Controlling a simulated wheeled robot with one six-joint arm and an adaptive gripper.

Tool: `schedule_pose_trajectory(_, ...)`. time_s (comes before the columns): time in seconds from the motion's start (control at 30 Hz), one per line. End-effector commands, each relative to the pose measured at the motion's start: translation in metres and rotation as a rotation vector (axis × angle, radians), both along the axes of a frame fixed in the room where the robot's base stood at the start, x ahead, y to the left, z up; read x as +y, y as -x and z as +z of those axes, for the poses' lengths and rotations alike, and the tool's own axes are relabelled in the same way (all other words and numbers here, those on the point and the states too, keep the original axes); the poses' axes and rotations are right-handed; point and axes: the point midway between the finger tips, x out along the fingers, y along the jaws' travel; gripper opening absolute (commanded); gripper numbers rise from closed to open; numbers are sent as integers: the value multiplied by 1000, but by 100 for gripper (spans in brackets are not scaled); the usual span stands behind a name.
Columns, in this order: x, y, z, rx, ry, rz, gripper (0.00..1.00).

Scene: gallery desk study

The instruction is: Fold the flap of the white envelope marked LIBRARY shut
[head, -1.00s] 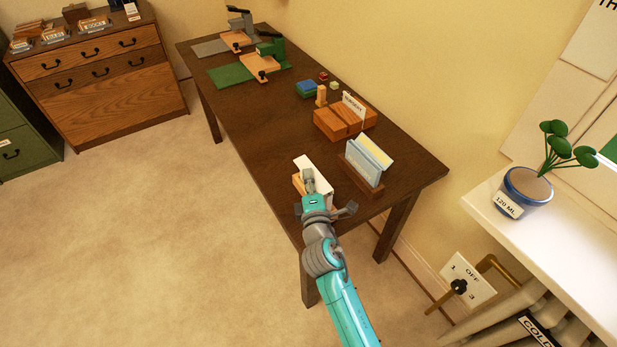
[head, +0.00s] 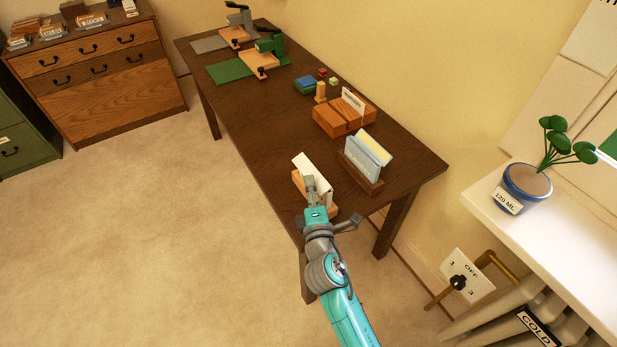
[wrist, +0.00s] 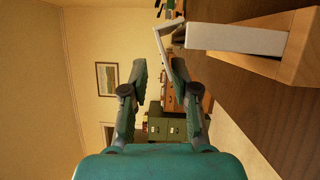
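A white envelope (head: 309,168) stands in a wooden holder (head: 299,186) near the front edge of the desk. In the wrist view the envelope (wrist: 236,39) lies sideways at upper right, held in the holder (wrist: 298,48). Its flap (wrist: 163,45) sticks out from the envelope's end, bent at an angle and not lying flat. I cannot read any LIBRARY mark. My gripper (head: 314,183) is at the envelope, hiding part of it. In the wrist view my gripper (wrist: 160,66) is open, with nothing between its fingers. The right fingertip is close to the flap; contact is unclear.
A wooden rack (head: 362,180) with blue and yellow envelopes stands just right of the holder. A wooden block (head: 336,122) with a card, small coloured blocks and a green press (head: 271,47) stand farther back. The desk's left middle (head: 265,130) is clear.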

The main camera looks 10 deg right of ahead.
Motion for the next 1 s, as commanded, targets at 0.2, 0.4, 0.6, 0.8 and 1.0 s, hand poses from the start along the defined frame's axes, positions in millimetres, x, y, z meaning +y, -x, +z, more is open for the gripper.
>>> schedule_pose_trajectory(0.2, 2, 26, -1, 0, 0, 1, 28)
schedule_pose_trajectory(0.4, 3, 35, 0, -2, 0, 0, 28)
schedule_pose_trajectory(0.6, 3, 35, 0, -2, 0, 0, 28)
schedule_pose_trajectory(0.8, 3, 38, -1, -2, -1, 1, 28)
schedule_pose_trajectory(1.0, 4, 49, -3, -1, 0, 1, 28)
